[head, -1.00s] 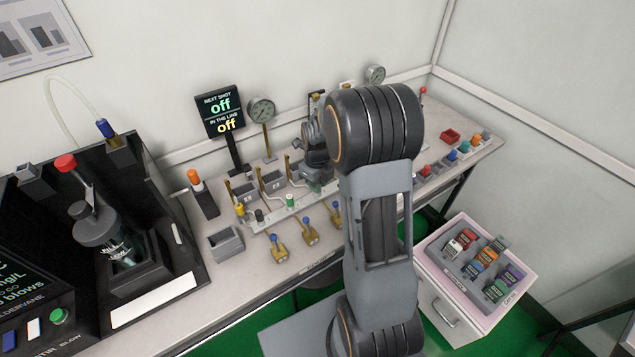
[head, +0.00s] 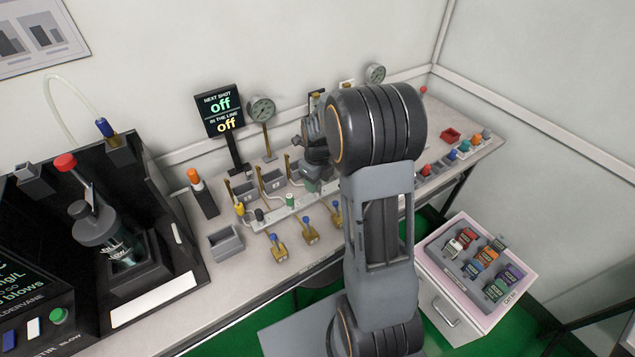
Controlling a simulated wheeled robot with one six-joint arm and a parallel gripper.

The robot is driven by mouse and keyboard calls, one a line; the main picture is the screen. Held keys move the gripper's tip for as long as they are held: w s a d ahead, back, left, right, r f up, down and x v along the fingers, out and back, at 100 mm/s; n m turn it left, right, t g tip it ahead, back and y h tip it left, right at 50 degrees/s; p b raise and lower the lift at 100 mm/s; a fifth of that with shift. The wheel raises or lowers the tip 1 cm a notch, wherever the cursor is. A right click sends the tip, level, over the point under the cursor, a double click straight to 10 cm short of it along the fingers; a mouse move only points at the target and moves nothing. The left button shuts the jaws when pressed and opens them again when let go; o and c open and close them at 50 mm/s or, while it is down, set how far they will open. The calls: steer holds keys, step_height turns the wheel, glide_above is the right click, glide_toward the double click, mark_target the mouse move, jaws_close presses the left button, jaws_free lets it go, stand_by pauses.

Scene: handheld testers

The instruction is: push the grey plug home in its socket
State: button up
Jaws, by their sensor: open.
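A white strip (head: 273,224) on the bench carries small upright plugs. A dark grey plug (head: 259,215) stands on it between a yellow plug (head: 240,209) and a green-and-white plug (head: 290,200). I cannot tell how deep it sits. Grey socket-like blocks with brass stems stand behind the strip, one of them at the left (head: 243,190). My gripper (head: 312,185) points down over the right part of this row, to the right of the grey plug and apart from it. It is open. Its fingertips are small and partly merge with the blocks; my arm hides the strip's right end.
A grey open box (head: 226,243) and blue-tipped brass valves (head: 279,248) stand in front of the strip. A display (head: 220,110) and a gauge (head: 262,109) rise behind. A black tester (head: 120,240) fills the left; a drawer cabinet (head: 475,270) stands at right.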

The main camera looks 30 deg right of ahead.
step_height(320, 180, up, 13)
steer(key=p, duration=0.1)
stand_by(0.3)
steer(key=shift+f, duration=0.15)
steer(key=s+a+r+n+t+p, duration=0.1)
steer(key=s+n, duration=0.4)
steer(key=n, duration=0.5)
steer(key=s+a+r+n+t+p, duration=0.1)
steer(key=s+a+n, duration=0.4)
steer(key=n, duration=0.6)
steer(key=s+a+r+n+t+p, duration=0.1)
steer(key=s+a+r+n+p, duration=0.2)
steer(key=n, duration=0.7)
steer(key=shift+s+a+r+n+t, duration=0.35)
steer(key=shift+s+r, duration=0.7)
steer(key=shift+s, duration=0.6)
